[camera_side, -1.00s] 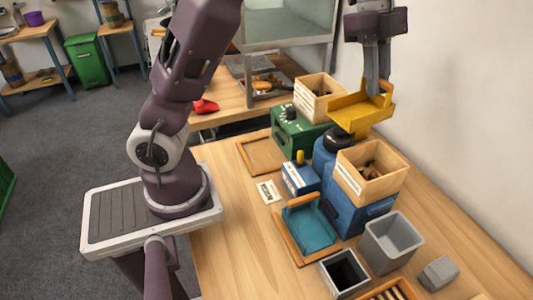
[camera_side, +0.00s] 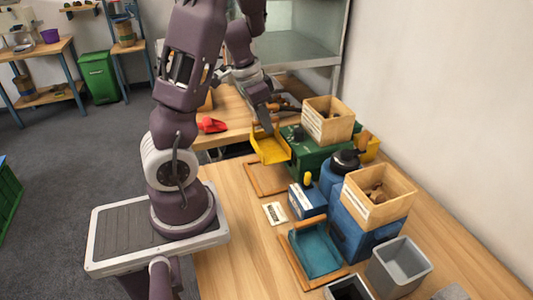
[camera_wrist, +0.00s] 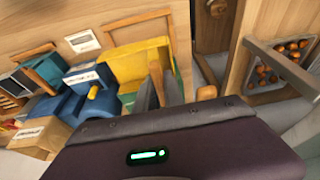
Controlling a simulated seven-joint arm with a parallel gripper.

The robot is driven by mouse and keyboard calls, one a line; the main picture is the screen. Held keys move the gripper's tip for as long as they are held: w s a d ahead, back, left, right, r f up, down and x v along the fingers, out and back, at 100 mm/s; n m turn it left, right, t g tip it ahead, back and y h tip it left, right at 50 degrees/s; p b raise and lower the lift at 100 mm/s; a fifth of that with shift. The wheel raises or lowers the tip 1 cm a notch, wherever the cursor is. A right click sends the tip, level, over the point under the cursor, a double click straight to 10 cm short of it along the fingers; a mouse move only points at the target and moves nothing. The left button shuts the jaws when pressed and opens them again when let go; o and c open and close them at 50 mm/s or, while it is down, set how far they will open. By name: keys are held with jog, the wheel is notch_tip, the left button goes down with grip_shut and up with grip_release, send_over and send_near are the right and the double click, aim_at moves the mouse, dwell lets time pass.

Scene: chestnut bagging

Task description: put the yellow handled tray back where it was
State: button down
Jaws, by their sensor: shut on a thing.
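The yellow handled tray (camera_side: 270,151) hangs from my gripper (camera_side: 266,122), left of the green machine, over the far end of an empty wooden frame (camera_side: 287,192) on the bench. The gripper is shut on the tray's handle. The tray looks empty. The gap between tray and bench is hard to judge. In the wrist view the yellow tray (camera_wrist: 143,62) sits just beyond my gripper (camera_wrist: 165,85), with part of the wooden frame (camera_wrist: 108,24) beside it.
The green machine (camera_side: 307,160) carries a wooden box (camera_side: 327,128). A blue machine (camera_side: 355,235) carries a box of chestnuts (camera_side: 378,208). A small blue box (camera_side: 307,201), a label card (camera_side: 275,213), a teal tray (camera_side: 316,250) and a grey bin (camera_side: 398,270) stand nearer.

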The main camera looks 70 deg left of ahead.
aim_at(264, 143)
notch_tip(264, 143, down, 9)
jog(key=shift+r, duration=0.1)
dwell(0.3)
jog(key=c, duration=1.5)
grip_release()
jog(key=shift+f, duration=0.2)
jog(key=shift+o, duration=0.2)
